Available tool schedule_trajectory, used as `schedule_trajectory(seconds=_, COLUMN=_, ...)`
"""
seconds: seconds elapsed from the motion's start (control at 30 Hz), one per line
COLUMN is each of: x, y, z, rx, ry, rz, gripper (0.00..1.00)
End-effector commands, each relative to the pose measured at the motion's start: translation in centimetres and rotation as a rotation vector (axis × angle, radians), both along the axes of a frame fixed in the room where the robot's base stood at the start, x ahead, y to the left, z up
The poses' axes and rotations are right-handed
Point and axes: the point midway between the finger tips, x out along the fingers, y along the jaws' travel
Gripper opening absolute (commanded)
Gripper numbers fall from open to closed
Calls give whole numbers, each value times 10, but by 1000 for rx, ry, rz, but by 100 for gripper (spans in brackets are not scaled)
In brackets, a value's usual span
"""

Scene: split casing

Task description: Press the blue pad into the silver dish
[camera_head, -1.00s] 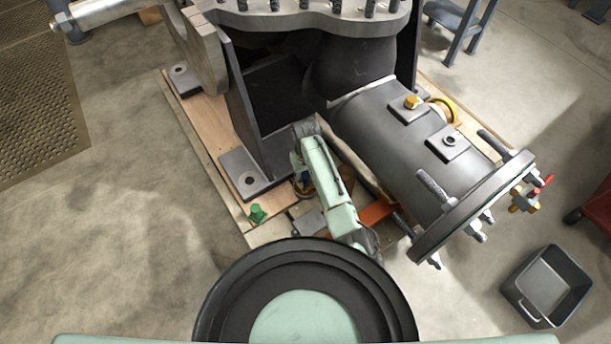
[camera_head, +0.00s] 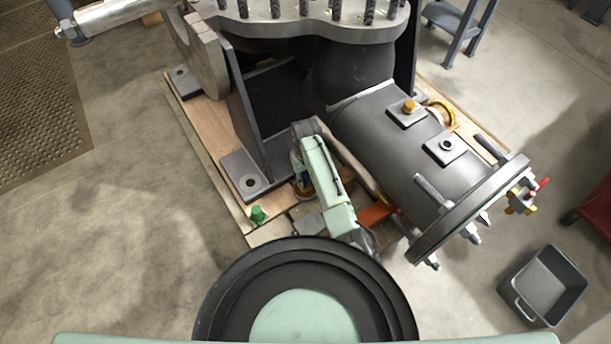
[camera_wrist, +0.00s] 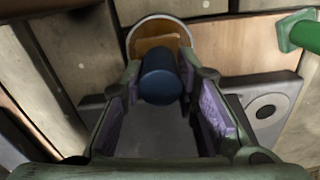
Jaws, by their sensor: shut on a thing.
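The blue pad (camera_wrist: 161,84) is a dark blue, rounded cylinder between the fingertips of my gripper (camera_wrist: 160,72) in the wrist view. My gripper is shut on it, with purple pads along the inner faces of its fingers. The silver dish (camera_wrist: 131,38) shows just beyond the pad as a thin round metal rim around a brownish inside. The pad overlaps the dish's near side in the picture, so I cannot tell whether they touch.
A green fitting (camera_wrist: 306,33) stands at the right in the wrist view and also shows in the head view (camera_head: 258,215). A grey plate with a hole (camera_wrist: 268,104) lies near it. The large dark flanged casing (camera_head: 420,160) stands close right of my arm. A grey bin (camera_head: 543,285) is on the floor.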

Motion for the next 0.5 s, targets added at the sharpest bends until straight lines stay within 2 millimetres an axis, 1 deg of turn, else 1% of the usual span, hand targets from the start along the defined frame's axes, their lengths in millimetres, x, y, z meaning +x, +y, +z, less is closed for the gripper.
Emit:
schedule_trajectory(seconds=0.03, x=0, y=0, z=8, rx=1, ry=0, rz=0, gripper=5)
schedule_trajectory(seconds=0.5, x=0, y=0, z=44, rx=1, ry=0, rz=0, gripper=5)
